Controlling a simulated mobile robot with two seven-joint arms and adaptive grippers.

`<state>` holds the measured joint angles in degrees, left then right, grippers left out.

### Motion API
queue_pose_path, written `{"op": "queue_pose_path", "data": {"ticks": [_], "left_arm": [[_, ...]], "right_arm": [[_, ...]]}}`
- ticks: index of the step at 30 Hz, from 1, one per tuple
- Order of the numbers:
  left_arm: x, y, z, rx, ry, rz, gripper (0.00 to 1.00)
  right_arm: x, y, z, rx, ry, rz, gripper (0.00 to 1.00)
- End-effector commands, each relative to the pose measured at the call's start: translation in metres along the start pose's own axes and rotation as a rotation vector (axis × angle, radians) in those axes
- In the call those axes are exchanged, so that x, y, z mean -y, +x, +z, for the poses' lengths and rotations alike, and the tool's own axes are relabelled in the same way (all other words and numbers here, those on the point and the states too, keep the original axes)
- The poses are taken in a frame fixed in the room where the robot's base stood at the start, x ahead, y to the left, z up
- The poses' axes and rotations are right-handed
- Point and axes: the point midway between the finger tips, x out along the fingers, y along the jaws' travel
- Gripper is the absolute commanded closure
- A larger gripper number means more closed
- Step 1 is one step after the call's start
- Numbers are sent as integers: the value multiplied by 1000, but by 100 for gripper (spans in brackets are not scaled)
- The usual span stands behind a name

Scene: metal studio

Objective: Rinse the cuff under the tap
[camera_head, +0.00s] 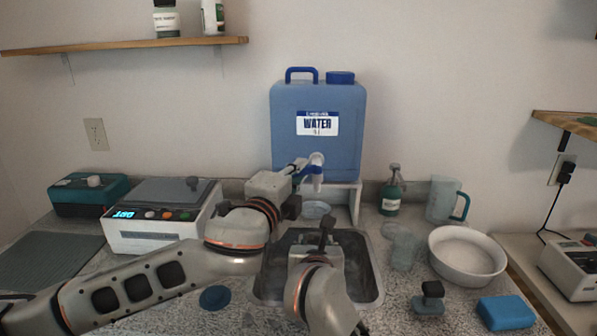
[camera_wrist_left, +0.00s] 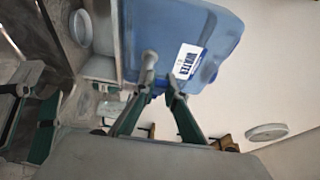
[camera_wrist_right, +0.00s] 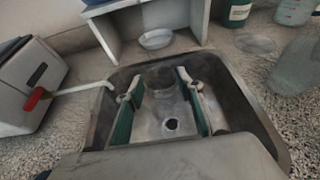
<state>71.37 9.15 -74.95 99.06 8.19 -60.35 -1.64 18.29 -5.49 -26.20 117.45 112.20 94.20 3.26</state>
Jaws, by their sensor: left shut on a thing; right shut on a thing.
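The blue water container (camera_head: 318,140) stands at the back with its white tap (camera_head: 317,182) above the sink. My left gripper (camera_head: 302,167) reaches the tap's blue lever (camera_head: 311,169) and is shut on it; the lever also shows between the fingers in the left wrist view (camera_wrist_left: 159,88). My right gripper (camera_head: 326,228) is over the sink (camera_head: 366,262), in front of the tap. In the right wrist view, its fingers are shut on a dark grey, rounded thing, apparently the cuff (camera_wrist_right: 159,77), above the basin. I cannot make out any water stream.
A white device with a display (camera_head: 160,215) stands left of the sink. A white round bowl (camera_head: 467,255), a clear jug (camera_head: 441,200), a green bottle (camera_head: 391,195) and a blue sponge (camera_head: 507,312) are to the right. A small dish (camera_wrist_right: 156,39) sits under the container's stand.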

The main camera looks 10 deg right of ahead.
Motion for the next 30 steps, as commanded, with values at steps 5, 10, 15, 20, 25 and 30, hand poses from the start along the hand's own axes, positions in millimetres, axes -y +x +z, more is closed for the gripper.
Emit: {"op": "queue_pose_path", "data": {"ticks": [5,10,15,20,25,30], "left_arm": [[0,0,0,0,1,-1,83],[0,0,0,0,1,-1,71],[0,0,0,-1,1,0,71],[0,-6,0,-1,0,0,71],[-1,-29,0,-2,-1,0,71],[-1,-63,0,-3,-2,0,71]], "right_arm": [[0,0,0,0,0,0,86],[0,0,0,1,0,0,86],[0,0,0,0,0,0,86],[0,0,0,0,0,0,86],[0,0,0,0,0,0,86],[0,0,0,0,0,0,86]]}}
